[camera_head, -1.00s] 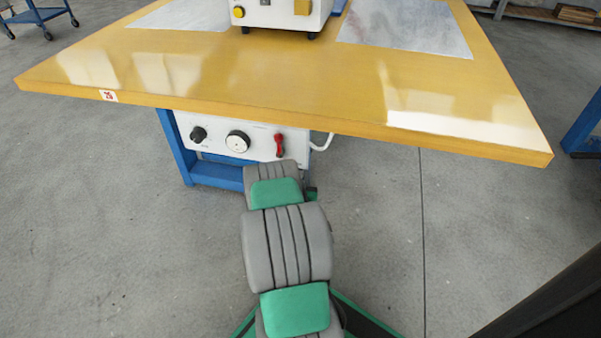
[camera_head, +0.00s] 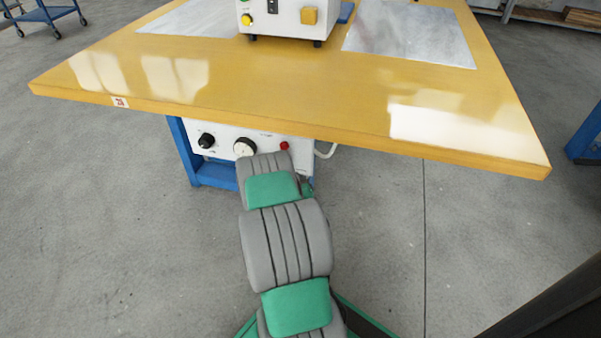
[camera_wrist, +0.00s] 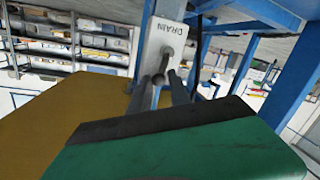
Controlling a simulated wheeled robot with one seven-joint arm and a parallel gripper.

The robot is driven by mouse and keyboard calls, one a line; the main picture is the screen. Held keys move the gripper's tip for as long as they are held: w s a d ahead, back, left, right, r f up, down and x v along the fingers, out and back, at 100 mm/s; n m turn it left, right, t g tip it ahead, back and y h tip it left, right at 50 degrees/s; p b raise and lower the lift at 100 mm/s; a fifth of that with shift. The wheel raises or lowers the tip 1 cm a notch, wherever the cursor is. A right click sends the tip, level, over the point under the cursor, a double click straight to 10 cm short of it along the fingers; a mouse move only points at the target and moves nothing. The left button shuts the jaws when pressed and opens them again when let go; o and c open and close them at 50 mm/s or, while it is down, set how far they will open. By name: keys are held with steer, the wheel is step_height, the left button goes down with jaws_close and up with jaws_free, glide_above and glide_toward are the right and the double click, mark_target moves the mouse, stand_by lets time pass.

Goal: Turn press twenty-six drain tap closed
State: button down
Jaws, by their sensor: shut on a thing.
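In the wrist view a pale plate marked DRAIN (camera_wrist: 168,36) stands at the top centre, its lettering upside down. A grey metal tap (camera_wrist: 168,51) shows on the plate, with its grey handle (camera_wrist: 160,79) below. My gripper (camera_wrist: 162,84) has its two grey fingers on either side of the handle and is shut on it. The fingers and green housing cover part of the tap, so its exact handle angle is hard to read. In the head view my arm hides the gripper and the tap. The number label (camera_head: 120,102) is on the table's front edge.
The yellow-topped table (camera_head: 300,110) overhangs the blue frame (camera_head: 213,174). Its white panel (camera_head: 222,136) carries a black knob (camera_head: 207,140), a dial (camera_head: 244,147) and a red control (camera_head: 284,146). A white pipe (camera_head: 325,151) sits right of it. The floor to the right is clear.

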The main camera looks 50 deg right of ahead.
steer(key=shift+a+f+n+g, duration=0.2)
steer(key=shift+n+g, duration=0.2)
steer(key=shift+n, duration=0.3)
steer(key=c, duration=1.5)
jaws_free()
steer(key=shift+d, duration=0.1)
steer(key=o, duration=0.3)
steer(key=shift+w+r, duration=0.15)
steer(key=p+v, duration=0.1)
steer(key=v, duration=0.7)
